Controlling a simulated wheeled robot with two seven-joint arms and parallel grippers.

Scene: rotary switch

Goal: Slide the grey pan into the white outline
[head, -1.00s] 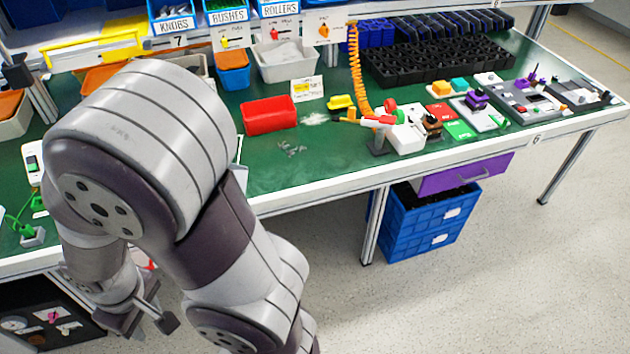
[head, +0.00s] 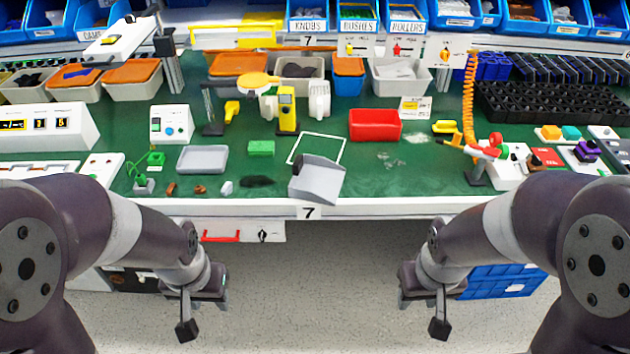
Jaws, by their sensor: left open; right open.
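The grey pan (head: 318,182) lies at the front edge of the green bench top, tilted a little, with its front part near the white edge strip. The white outline (head: 342,150) is a square drawn on the green surface just behind the pan. The pan's back edge covers or touches the outline's front side. My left gripper (head: 188,318) hangs open and empty in front of the bench, below and left of the pan. My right gripper (head: 437,318) hangs open and empty in front of the bench, below and right of the pan. Neither touches the pan.
A red bin (head: 375,125) stands right of the outline, with small grey bits near it. A green block (head: 261,148) and a shallow grey tray (head: 202,159) lie to the left. A yellow device (head: 287,108) stands behind.

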